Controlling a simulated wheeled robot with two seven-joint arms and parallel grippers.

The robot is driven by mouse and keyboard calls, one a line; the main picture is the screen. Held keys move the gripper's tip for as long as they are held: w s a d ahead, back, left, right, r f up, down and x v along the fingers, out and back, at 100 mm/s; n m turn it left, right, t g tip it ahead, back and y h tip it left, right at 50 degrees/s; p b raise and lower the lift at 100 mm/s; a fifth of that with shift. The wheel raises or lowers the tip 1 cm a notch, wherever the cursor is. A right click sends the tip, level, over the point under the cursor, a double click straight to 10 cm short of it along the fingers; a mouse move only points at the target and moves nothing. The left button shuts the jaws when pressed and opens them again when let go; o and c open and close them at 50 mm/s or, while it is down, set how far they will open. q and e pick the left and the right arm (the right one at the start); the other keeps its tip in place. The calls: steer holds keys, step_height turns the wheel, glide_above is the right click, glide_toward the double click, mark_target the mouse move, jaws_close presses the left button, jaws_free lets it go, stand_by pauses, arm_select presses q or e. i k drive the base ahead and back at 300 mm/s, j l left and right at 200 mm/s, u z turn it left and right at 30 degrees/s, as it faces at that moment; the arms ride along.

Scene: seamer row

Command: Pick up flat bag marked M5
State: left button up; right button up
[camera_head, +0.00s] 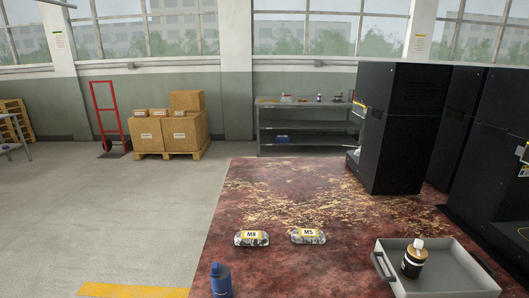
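The flat bag marked M5 (308,236) lies on the red-brown worn surface near the lower middle of the head view. It is grey with a yellow label that faces up. A similar bag marked M8 (251,239) lies a short way to its left, apart from it. The last character on that label is small and hard to read. Neither of my grippers shows in the head view.
A grey tray (484,262) with a dark bottle with a white cap (414,259) stands at the lower right. A blue bottle (221,281) stands at the lower left. Tall black cabinets (393,130) stand at the right. The surface behind the bags is clear.

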mark_target(300, 235)
steer(key=i+l+z, duration=0.15)
steer(key=l+z, duration=0.15)
steer(key=z, duration=0.15)
steer(key=i+l+z, duration=0.15)
steer(key=z, duration=0.3)
steer(key=i+l+z, duration=0.2)
steer(key=z, duration=0.25)
